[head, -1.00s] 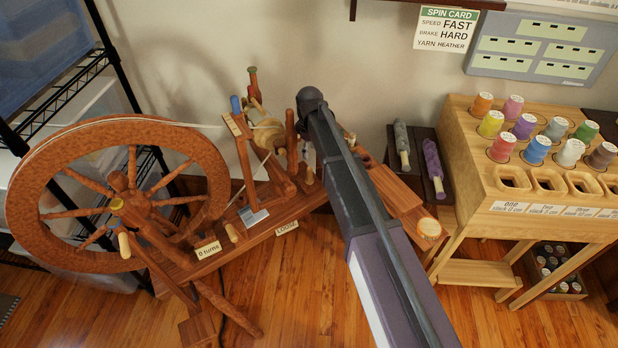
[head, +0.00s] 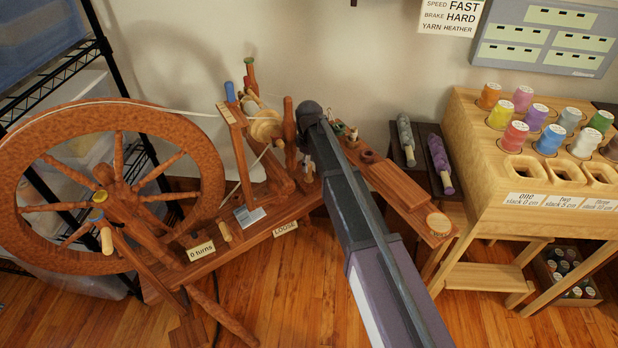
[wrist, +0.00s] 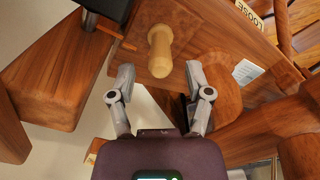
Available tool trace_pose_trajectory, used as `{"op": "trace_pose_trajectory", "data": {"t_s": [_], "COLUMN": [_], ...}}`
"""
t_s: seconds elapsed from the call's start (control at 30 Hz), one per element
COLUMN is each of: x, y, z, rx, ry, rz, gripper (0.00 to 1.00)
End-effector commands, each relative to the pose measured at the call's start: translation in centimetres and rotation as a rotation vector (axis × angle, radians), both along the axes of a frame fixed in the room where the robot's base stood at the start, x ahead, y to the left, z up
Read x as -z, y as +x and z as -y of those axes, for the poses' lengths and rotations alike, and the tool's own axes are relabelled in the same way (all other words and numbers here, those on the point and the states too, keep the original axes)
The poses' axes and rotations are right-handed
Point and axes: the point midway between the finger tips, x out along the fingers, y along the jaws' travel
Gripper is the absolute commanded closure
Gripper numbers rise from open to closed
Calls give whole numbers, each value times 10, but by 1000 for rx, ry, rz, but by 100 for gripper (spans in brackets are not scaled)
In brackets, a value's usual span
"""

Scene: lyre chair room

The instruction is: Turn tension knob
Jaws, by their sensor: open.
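The wooden spinning wheel (head: 205,180) fills the left and middle of the head view. Another pale peg (head: 309,173) shows beside my arm. In the wrist view, a pale wooden knob (wrist: 160,50) is ahead of and between the fingertips of my open gripper (wrist: 160,82), with space on both sides. My arm hides the gripper in the head view.
A wooden post (head: 289,130) rises close to my arm. A "LOOSE" tag (wrist: 248,12) is at the wrist view's upper right. A spool stand (head: 520,190) is at right, and a dark bench (head: 428,170) holds two yarn rolls. Open floor (head: 310,300) is in front.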

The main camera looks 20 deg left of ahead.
Motion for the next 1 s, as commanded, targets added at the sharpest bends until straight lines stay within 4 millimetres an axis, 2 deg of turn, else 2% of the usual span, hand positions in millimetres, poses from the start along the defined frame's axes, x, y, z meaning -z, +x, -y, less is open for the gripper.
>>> {"op": "trace_pose_trajectory", "data": {"t_s": [0.1,0.5,1.0], "x": [14,40,45], "y": [0,0,-1], "z": [0,-1,-1], "rx": [0,-1,-2], "ry": [0,0,0], "rz": [0,0,0], "gripper": [35,35,35]}}
